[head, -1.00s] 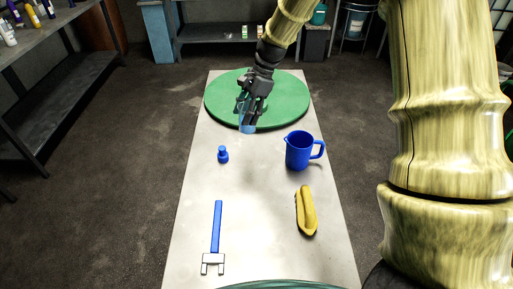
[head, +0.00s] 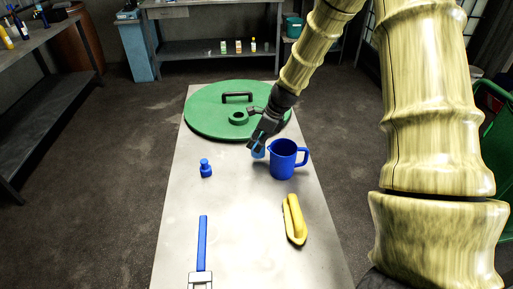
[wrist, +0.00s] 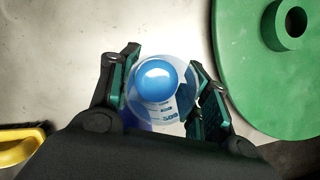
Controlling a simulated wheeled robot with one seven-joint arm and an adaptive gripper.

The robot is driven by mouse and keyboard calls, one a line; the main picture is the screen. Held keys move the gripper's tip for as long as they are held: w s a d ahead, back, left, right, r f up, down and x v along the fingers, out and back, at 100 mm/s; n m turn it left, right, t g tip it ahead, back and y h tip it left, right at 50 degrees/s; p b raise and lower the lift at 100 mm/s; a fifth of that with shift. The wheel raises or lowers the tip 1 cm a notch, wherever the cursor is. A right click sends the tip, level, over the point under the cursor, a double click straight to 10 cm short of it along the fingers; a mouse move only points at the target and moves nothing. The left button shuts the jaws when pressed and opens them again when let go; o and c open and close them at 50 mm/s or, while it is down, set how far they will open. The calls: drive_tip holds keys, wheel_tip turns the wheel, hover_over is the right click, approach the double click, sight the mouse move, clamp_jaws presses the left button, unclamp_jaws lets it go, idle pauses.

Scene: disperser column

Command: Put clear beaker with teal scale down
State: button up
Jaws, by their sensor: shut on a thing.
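My gripper (head: 257,146) is shut on the clear beaker (head: 258,153), just left of the blue jug (head: 284,160) and in front of the green disc. In the wrist view the beaker (wrist: 168,100) stands between the two finger pads, seen from above, with scale marks and "500" on its wall. A blue round area shows inside it; I cannot tell for sure whether that is liquid. The beaker's lower part is mostly hidden in the head view, and I cannot tell whether its base touches the table.
The pale table (head: 235,215) has a green disc (head: 205,112) with a black handle at its far end. A small blue bottle (head: 206,169), a yellow brush-like thing (head: 294,220) and a long blue tool (head: 202,245) lie nearer. Bare table shows between them.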

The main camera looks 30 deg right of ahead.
drive_tip(key=shift+f, duration=1.85)
drive_tip(key=o, duration=1.1)
drive_tip(key=shift+f, duration=0.1)
drive_tip(key=shift+c, duration=0.2)
